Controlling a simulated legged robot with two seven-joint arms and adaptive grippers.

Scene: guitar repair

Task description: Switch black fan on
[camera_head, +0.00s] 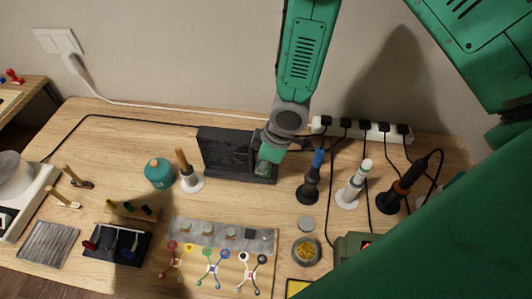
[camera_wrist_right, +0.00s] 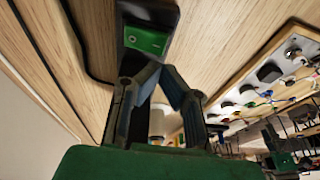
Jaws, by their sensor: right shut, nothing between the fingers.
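The black fan (camera_head: 222,148) stands upright as a flat dark panel on the workbench, near its back edge in the head view. My right gripper (camera_head: 262,168) reaches down at the fan's right end, and its fingers are partly hidden there. In the right wrist view, a green rocker switch (camera_wrist_right: 147,40) marked with a circle and a line sits on the fan's black base (camera_wrist_right: 150,12). The shut, empty fingertips of my right gripper (camera_wrist_right: 162,70) are close below the switch in that picture. I cannot tell whether they touch it. My left gripper is not visible.
A white power strip (camera_head: 360,131) with several black plugs lies behind and right of the fan. Soldering irons in stands (camera_head: 310,188) are to the right. A teal pot (camera_head: 159,173) is to the left. A grey mat (camera_head: 205,240) with small parts lies in front.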

